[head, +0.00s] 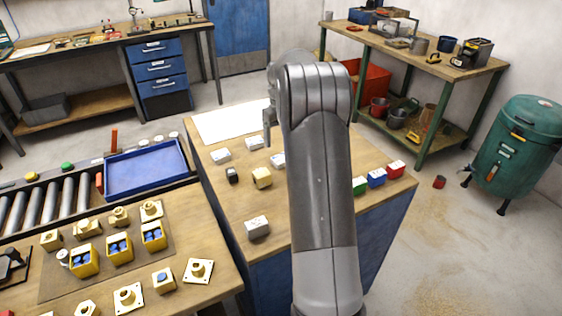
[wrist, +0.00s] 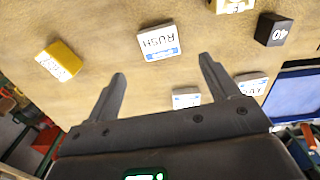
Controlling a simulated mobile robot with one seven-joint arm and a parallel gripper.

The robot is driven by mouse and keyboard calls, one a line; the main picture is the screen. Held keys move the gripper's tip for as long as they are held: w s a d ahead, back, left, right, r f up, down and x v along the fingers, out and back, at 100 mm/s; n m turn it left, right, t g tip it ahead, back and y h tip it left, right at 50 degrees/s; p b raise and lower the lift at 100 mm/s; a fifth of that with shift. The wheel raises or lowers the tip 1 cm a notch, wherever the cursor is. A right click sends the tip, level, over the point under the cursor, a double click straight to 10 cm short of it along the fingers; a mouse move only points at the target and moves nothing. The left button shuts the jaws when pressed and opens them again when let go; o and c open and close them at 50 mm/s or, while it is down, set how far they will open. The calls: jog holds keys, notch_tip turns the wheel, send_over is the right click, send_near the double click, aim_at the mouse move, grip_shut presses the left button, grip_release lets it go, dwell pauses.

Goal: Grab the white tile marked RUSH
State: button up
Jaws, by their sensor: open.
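The white tile marked RUSH (wrist: 160,42) lies on the wooden bench top in the wrist view, its lettering upside down above a blue strip. It sits just beyond the fingertips, roughly centred between them and apart from them. In the head view it appears to be the white tile (head: 278,160) beside my arm. My gripper (wrist: 162,70) is open and empty, its two dark fingers spread. In the head view my gripper (head: 268,128) is partly hidden by my arm, above the far part of the bench.
Two more white tiles (wrist: 186,98) (wrist: 250,85) lie near the fingers. A yellow tile (wrist: 60,61) is at left, a black block (wrist: 272,30) at right. A brass-coloured block (head: 262,178), a blue tray (head: 146,170) and red, green and blue blocks (head: 376,178) are around.

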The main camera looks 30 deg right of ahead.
aim_at(281, 158)
notch_tip(281, 158, down, 9)
jog(key=shift+r, duration=0.1)
dwell(0.4)
jog(key=shift+c, duration=0.3)
jog(key=c, duration=1)
